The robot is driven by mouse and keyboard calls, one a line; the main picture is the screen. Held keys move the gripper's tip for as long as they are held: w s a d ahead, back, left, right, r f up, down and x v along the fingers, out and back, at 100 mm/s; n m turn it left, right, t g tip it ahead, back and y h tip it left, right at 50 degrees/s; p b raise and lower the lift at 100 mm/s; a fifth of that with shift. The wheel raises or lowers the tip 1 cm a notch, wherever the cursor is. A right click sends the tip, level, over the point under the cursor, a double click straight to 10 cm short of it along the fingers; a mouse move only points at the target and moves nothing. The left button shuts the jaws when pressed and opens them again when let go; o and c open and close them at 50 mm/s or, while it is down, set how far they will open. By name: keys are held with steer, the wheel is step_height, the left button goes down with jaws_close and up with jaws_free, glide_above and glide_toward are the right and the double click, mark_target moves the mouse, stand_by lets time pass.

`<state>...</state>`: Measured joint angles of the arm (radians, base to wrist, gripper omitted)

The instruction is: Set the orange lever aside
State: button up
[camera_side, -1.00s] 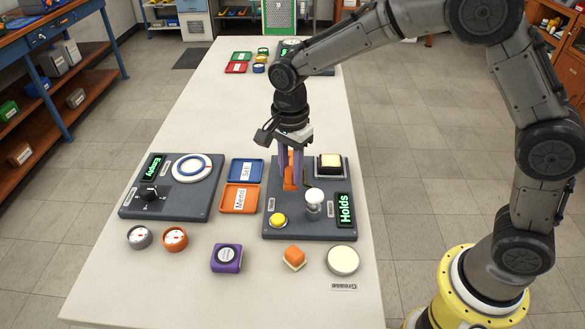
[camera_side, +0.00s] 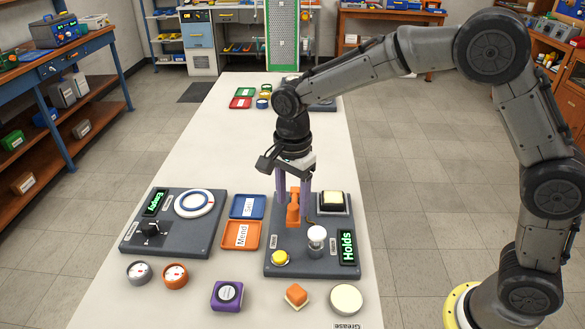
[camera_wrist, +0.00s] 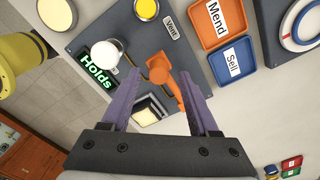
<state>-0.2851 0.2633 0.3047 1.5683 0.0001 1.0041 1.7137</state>
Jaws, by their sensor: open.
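The orange lever (camera_side: 293,208) stands on the right-hand dark grey testbench panel (camera_side: 290,262), between the cream square button and the trays. In the wrist view the orange lever (camera_wrist: 163,80) lies between and just beyond my fingertips. My gripper (camera_side: 306,205) points down over the panel with its two purple fingers apart, one on each side of the lever. The wrist view also shows my gripper (camera_wrist: 158,85) open, with nothing clamped. The side view does not show whether a finger touches the lever.
Close to the lever are a white round knob (camera_side: 317,236), a yellow button (camera_side: 280,257), a cream square button (camera_side: 333,201) and a "Holds" display (camera_side: 347,247). An orange "Mend" tray (camera_side: 229,235) and a blue "Sell" tray (camera_side: 237,206) lie left. Bare tabletop lies behind the panels.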

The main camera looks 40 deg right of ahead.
mark_target(294, 205)
step_height(294, 205, up, 12)
stand_by(0.3)
steer(key=shift+f, duration=0.15)
steer(key=s+d+r+n+t, duration=0.1)
steer(key=s+d+r+t, duration=0.1)
steer(key=s+d+r, duration=0.3)
steer(key=s+d+r+t, duration=0.1)
steer(key=s+d+r, duration=0.3)
steer(key=s, duration=0.4)
steer(key=s+d+f+n+t, duration=0.2)
steer(key=s+f+n, duration=0.8)
steer(key=n, duration=0.5)
steer(key=shift+s+d+t, duration=0.3)
steer(key=shift+s+d, duration=0.3)
steer(key=shift+s, duration=0.45)
